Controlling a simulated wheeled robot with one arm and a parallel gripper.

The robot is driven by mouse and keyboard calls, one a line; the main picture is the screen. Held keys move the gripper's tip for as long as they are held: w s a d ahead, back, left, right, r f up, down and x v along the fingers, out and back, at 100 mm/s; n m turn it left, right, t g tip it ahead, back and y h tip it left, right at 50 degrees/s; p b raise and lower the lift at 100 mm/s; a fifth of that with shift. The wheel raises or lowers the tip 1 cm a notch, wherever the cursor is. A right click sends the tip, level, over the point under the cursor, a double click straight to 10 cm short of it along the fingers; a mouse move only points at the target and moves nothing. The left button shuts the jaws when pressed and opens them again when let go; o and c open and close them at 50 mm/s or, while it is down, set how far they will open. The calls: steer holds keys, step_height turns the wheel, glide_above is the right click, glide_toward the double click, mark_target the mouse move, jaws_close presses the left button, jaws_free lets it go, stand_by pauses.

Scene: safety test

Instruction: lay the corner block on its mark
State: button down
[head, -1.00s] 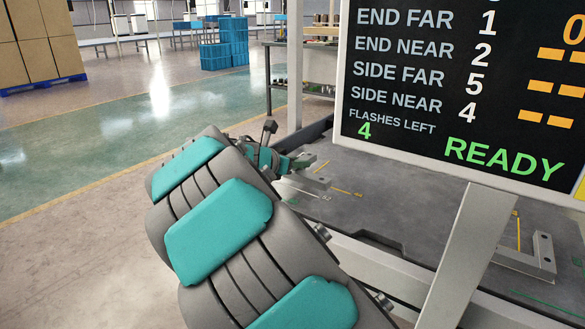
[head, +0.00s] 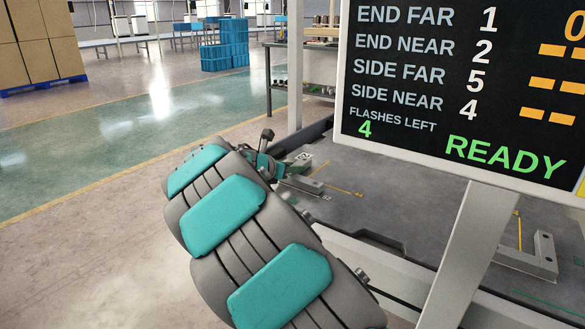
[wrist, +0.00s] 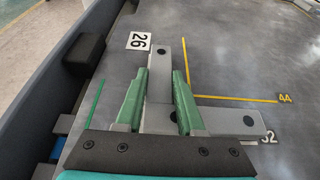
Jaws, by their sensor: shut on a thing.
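The corner block (wrist: 165,55) is a grey metal L with dark holes. In the wrist view one leg points up and the other runs right. My gripper (wrist: 161,73) has its green fingers on both sides of the upward leg, shut on it. A yellow L-shaped line (wrist: 235,98) labelled 44 lies inside the block's angle, up and right of its corner, apart from both legs. In the head view my gripper (head: 298,168) and the block (head: 302,184) are small and partly hidden. Whether the block touches the table is unclear.
Label 26 (wrist: 138,41) lies by the upper leg's end; label 32 (wrist: 268,138) is partly covered by the right leg. A green line (wrist: 94,104) is at left, beside the dark table rim. Another L block (head: 542,255) lies at right. A display (head: 460,90) reads READY, 4 flashes left.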

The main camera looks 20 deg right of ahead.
steer(key=shift+f, duration=0.1)
steer(key=c, duration=0.5)
jaws_free()
steer(key=shift+s+a+r, duration=0.1)
steer(key=shift+a+r, duration=0.15)
steer(key=v, duration=1.1)
steer(key=shift+s+a+p, duration=0.15)
steer(key=shift+a+p, duration=0.05)
steer(key=shift+p, duration=0.1)
